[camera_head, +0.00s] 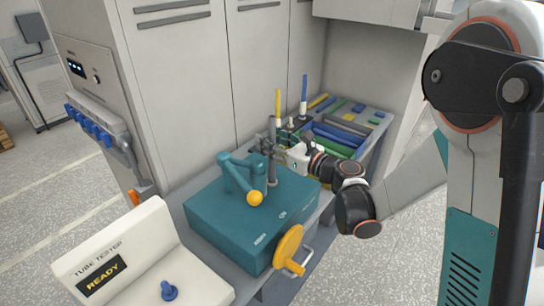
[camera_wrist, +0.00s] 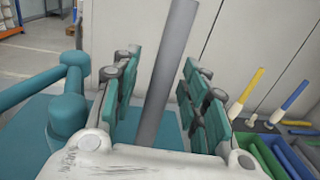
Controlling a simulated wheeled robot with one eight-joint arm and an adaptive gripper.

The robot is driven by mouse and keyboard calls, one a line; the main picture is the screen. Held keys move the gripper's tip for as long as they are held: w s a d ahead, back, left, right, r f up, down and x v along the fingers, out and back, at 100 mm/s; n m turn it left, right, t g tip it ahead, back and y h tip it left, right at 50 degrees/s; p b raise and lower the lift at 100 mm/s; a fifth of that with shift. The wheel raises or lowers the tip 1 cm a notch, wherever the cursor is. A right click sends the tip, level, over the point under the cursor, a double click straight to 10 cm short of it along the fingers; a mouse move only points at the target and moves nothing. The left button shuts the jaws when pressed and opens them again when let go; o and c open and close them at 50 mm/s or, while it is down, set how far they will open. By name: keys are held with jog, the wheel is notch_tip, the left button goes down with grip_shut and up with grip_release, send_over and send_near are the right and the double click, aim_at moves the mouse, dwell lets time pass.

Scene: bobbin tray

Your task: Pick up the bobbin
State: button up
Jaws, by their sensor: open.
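A plain grey upright rod or tube (camera_wrist: 168,70) stands on the teal machine; I cannot tell whether it is the bobbin. It also shows in the head view (camera_head: 272,172). My gripper (camera_wrist: 159,78) is open, with its green-padded fingers on either side of the grey rod and gaps visible on both sides. In the head view my gripper (camera_head: 280,145) reaches in from the right at the rod's upper part. Slim coloured bobbin-like tubes, one yellow (camera_head: 278,103) and one blue (camera_head: 304,88), stand upright behind it with white lower ends.
The teal machine (camera_head: 215,215) carries a teal arm with a yellow ball (camera_head: 255,197) close left of my gripper, and a yellow handwheel (camera_head: 288,245) in front. A tray (camera_head: 372,125) of blue, green and yellow pieces lies behind. A tube tester (camera_head: 150,255) reading READY stands front left.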

grip_shut()
